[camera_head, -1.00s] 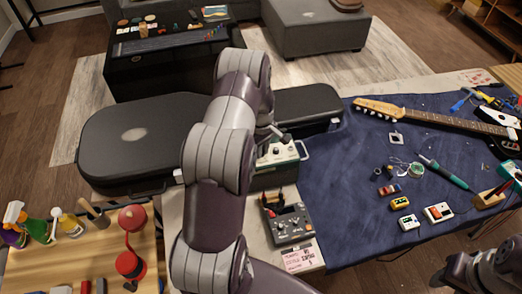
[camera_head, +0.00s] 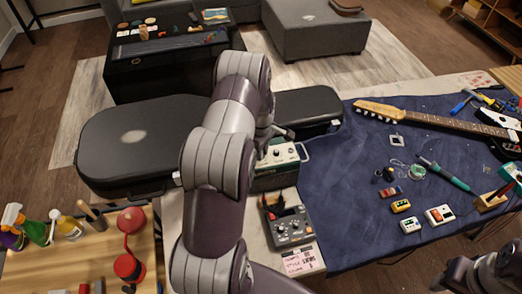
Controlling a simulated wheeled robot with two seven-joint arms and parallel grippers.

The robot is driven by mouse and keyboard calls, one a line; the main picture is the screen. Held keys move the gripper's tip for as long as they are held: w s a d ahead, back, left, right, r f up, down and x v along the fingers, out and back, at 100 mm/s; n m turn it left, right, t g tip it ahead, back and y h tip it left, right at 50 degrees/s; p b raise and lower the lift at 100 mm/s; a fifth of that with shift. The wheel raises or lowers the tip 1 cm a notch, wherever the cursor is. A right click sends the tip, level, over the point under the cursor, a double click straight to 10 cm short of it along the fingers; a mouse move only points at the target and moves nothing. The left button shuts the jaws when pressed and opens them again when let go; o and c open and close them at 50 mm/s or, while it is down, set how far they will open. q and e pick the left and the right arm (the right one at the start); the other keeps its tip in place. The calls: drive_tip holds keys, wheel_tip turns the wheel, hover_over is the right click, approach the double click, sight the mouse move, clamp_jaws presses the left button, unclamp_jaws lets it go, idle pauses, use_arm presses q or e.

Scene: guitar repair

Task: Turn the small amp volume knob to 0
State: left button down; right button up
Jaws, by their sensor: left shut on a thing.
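The small amp (camera_head: 280,178) is a dark green box with a cream control panel bearing small knobs, between the guitar case and the blue mat. My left arm comes up from below and hides its left side. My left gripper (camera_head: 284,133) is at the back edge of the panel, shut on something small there. The hold itself is mostly hidden, but it fits a knob of the amp. The knob's pointer and scale are too small to read. My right gripper (camera_head: 445,282) shows only as a dark part at the lower right, its fingers unclear.
A grey pedal box (camera_head: 288,226) with knobs stands in front of the amp, above a pink note (camera_head: 301,261). A black guitar case (camera_head: 130,140) lies behind at left. The blue mat (camera_head: 345,220) holds small pedals, a soldering iron and an electric guitar (camera_head: 440,117).

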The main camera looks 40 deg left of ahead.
use_arm(q)
drive_tip(key=c, duration=1)
unclamp_jaws()
drive_tip(key=shift+r, duration=0.1)
drive_tip(key=shift+c, duration=0.2)
drive_tip(key=shift+w+r, duration=0.1)
drive_tip(key=shift+r, duration=0.25)
wheel_tip(320, 180, up, 12)
drive_tip(key=b, duration=0.2)
drive_tip(key=shift+b, duration=0.3)
